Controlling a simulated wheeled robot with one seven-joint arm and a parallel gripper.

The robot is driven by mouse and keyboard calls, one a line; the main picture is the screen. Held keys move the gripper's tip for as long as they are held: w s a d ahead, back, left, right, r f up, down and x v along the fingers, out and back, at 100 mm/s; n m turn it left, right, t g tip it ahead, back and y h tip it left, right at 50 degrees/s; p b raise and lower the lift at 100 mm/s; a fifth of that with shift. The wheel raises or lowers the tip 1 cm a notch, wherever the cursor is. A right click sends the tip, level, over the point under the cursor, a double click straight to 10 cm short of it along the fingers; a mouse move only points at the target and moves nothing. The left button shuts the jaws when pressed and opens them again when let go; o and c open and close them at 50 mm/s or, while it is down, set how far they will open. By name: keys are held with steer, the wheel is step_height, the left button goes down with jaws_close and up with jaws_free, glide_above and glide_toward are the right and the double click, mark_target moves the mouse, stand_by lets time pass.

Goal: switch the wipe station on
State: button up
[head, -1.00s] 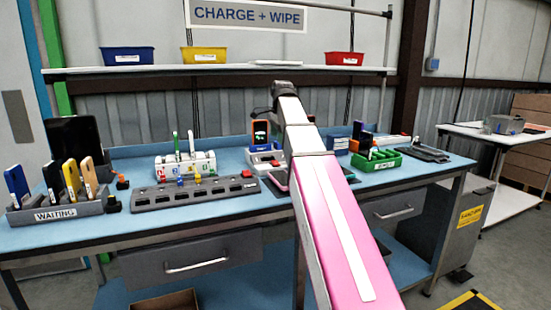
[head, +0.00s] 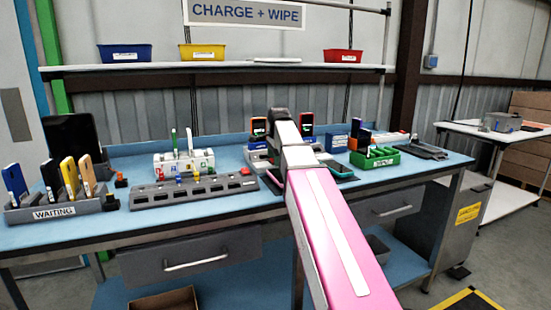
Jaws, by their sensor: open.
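A light grey unit (head: 258,157) stands on the blue bench, partly hidden behind my arm, and looks like the wipe station. Two upright devices with orange-red edges and dark faces rise at it, one to the left (head: 259,127) and one to the right (head: 306,125) of my wrist. Small lit marks show on their faces. I cannot make out its switch. My arm reaches over the bench, with its dark wrist in front of the unit. The gripper jaws are hidden behind the arm.
A WAITING rack (head: 55,212) with several phones stands far left. A green crate (head: 376,160) and a dark tray (head: 420,153) are at the right. A shelf (head: 225,67) spans above.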

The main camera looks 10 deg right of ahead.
steer(key=c, duration=0.9)
steer(key=shift+w+g, duration=0.25)
steer(key=shift+g, duration=0.25)
steer(key=shift+s, duration=0.1)
steer(key=o, duration=0.9)
